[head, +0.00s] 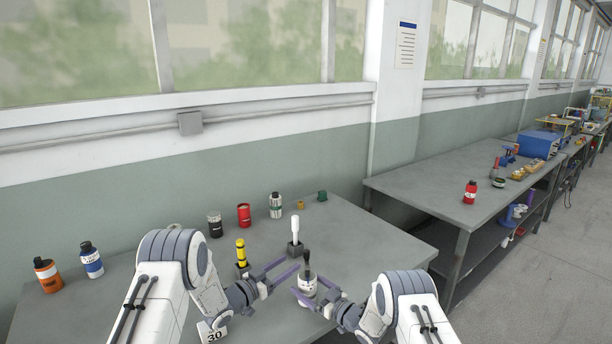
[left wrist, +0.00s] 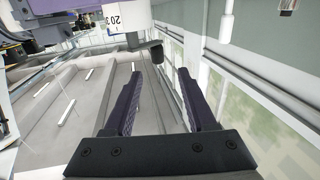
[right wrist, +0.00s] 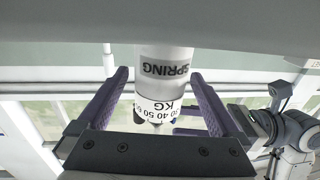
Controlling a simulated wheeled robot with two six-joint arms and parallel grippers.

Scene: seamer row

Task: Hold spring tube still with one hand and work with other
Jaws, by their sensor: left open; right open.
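The spring tube (head: 308,285) is a white cylinder standing on the grey bench between my two grippers, with a dark piece rising above it. In the right wrist view the tube (right wrist: 165,68) shows "SPRING" and a "KG" scale. My right gripper (right wrist: 160,72) is open, its purple fingers on either side of the tube, with gaps visible. My left gripper (head: 291,266) is open and empty, behind and left of the tube. In the left wrist view, part of the tube (left wrist: 113,18) and a black knob (left wrist: 151,53) show beyond the fingertips. The tube's base is partly hidden.
A white-handled item (head: 295,229) and a yellow item (head: 241,250) stand in dark holders. A red can (head: 244,215) and several small containers line the back. Orange (head: 47,275) and blue (head: 91,260) bottles stand left. The bench's right side is clear.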

